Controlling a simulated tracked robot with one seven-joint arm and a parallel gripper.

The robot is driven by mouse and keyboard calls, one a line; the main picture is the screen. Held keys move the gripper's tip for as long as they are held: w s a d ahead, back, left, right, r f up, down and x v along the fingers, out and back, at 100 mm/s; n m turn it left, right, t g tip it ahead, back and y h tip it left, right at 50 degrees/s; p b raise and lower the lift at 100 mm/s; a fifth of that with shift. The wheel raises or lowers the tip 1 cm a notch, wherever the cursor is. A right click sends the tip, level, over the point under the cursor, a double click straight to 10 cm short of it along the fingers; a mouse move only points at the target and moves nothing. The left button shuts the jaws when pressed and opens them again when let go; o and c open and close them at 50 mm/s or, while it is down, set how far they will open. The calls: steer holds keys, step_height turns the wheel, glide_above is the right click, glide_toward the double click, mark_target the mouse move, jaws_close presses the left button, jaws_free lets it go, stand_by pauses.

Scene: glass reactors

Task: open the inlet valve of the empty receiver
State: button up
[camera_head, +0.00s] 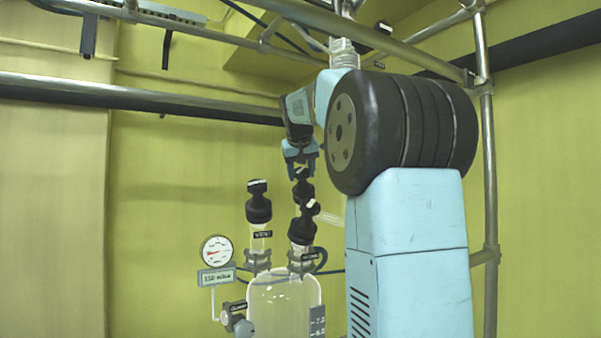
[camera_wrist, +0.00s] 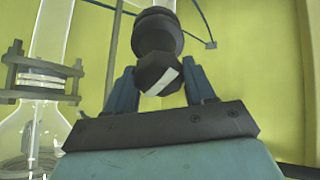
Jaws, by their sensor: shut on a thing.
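My gripper (camera_head: 301,166) points down in the head view, over a black valve knob (camera_head: 303,188) behind the front knobs. In the wrist view, the blue fingers of my gripper (camera_wrist: 160,85) stand on both sides of the black knob (camera_wrist: 157,70), shut on its faceted end, which bears a white mark. A clear glass vessel (camera_head: 283,300) stands below with no liquid visible. Two more black knobs stand on its necks: a left knob (camera_head: 258,207) over a label that seems to read VENT, and a right knob (camera_head: 303,228). The held knob's label is hidden.
A round gauge (camera_head: 216,249) with a display (camera_head: 217,278) stands left of the vessel. A small side valve (camera_head: 236,318) is at its lower left. Metal pipes (camera_head: 150,93) cross above and a pole (camera_head: 489,180) stands at right. A clamp (camera_wrist: 42,77) shows in the wrist view.

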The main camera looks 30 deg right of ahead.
steer(key=n+y, duration=0.1)
steer(key=n, duration=0.4)
steer(key=shift+r, duration=0.15)
steer(key=n+y, duration=0.1)
steer(key=n, duration=0.3)
steer(key=shift+w+a+n, duration=0.1)
steer(key=shift+a+n, duration=0.05)
steer(key=shift+n, duration=0.15)
steer(key=n+g+y, duration=0.1)
steer(key=n, duration=0.4)
steer(key=shift+a+n+g, duration=0.1)
steer(key=shift+n+g, duration=0.3)
steer(key=shift+n, duration=1.3)
steer(key=shift+f, duration=0.2)
steer(key=o, duration=1)
